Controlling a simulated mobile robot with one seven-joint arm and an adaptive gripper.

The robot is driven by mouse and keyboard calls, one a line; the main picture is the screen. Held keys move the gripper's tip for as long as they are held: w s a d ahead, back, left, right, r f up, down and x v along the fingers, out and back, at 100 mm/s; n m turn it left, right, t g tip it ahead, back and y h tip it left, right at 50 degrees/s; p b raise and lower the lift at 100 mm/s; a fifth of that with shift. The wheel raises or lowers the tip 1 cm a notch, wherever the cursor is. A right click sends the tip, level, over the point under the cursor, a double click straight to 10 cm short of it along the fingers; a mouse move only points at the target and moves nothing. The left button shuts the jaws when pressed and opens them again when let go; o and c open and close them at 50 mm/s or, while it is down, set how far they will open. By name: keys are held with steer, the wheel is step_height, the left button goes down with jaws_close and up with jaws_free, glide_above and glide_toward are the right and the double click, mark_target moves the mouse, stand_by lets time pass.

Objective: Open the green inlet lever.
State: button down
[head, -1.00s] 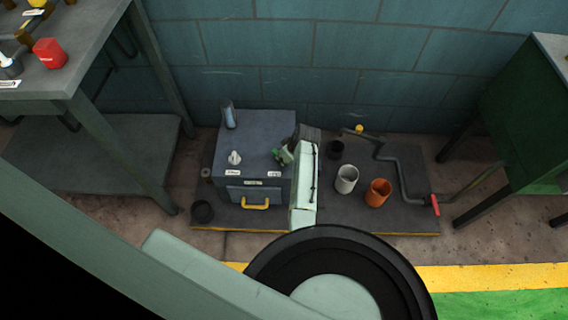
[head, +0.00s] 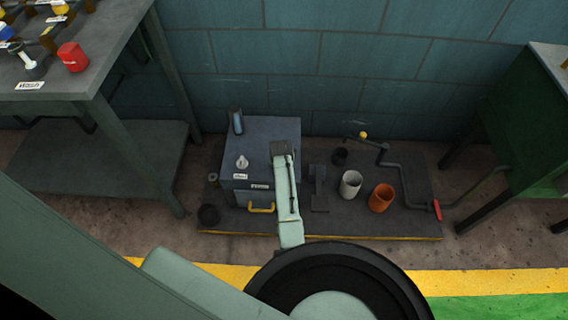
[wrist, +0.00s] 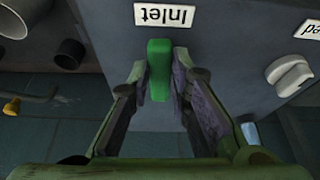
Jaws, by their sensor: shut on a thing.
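The green inlet lever (wrist: 160,70) is on the dark grey box in the wrist view, by the upside-down Inlet label (wrist: 164,16). It lies straight along the picture's vertical. My gripper (wrist: 163,66) has one finger on each side of the lever and is shut on it. In the head view my pale green arm link covers the right part of the box (head: 262,135), so the lever and gripper are hidden there.
The box front has a yellow handle (head: 262,209). A white knob (head: 242,162) sits on its top, and a blue cylinder (head: 237,121) stands behind. To the right are a white cup (head: 350,184), an orange cup (head: 380,198) and a crank with a red grip (head: 437,210).

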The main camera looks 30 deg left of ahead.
steer(key=shift+a+m, duration=0.1)
steer(key=shift+m, duration=0.2)
steer(key=c, duration=1.5)
jaws_free()
steer(key=v, duration=1.2)
steer(key=shift+a, duration=0.1)
